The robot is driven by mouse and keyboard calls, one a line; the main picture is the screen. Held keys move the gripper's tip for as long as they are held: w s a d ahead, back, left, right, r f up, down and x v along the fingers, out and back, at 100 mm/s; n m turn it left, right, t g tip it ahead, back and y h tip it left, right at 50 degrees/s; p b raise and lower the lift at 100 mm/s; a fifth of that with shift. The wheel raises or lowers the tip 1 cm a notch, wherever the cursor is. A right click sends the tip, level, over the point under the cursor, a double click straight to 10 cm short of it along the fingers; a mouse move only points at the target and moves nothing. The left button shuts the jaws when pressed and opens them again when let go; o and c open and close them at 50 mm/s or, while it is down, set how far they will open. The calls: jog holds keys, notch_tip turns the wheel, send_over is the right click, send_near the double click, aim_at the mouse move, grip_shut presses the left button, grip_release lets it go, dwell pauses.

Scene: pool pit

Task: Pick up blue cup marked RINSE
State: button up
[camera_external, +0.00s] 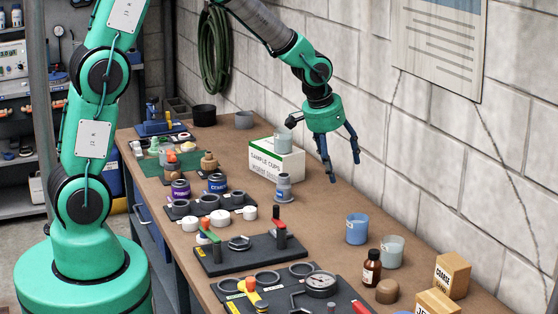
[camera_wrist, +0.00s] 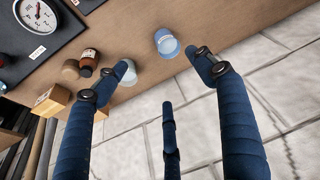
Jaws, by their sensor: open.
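A blue, see-through cup (camera_external: 357,229) stands upright near the right side of the workbench, and its marking is too small to read. It also shows in the wrist view (camera_wrist: 166,43), near the top middle, beyond my fingertips. My gripper (camera_external: 344,168) has its dark blue fingers spread, with nothing between them. It hangs above the bench's wall side, farther back than the cup and apart from it. In the wrist view my gripper (camera_wrist: 161,72) has one finger on each side and a third in the middle, with the cup between and beyond the outer two.
A pale clear cup (camera_external: 391,251) stands close beside the blue one. A brown bottle (camera_external: 371,268), a brown knob-like piece (camera_external: 387,291) and wooden blocks (camera_external: 452,276) are nearby. A sample-cups box (camera_external: 276,163) stands beneath my arm. A block wall (camera_external: 440,170) borders the bench.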

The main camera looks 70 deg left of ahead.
jog(key=p, duration=0.2)
send_over(357, 227)
jog(key=s+a, duration=0.1)
jog(key=s, duration=0.1)
notch_tip(357, 227, down, 10)
jog(key=shift+f+n, duration=0.1)
jog(key=shift+n, duration=0.2)
jog(key=shift+f, duration=0.1)
jog(key=shift+b+x, duration=0.45)
jog(key=shift+x, duration=3.8)
jog(key=shift+a, duration=0.1)
jog(key=shift+f, duration=0.1)
jog(key=shift+s+x, duration=0.2)
jog(key=shift+x, duration=2.35)
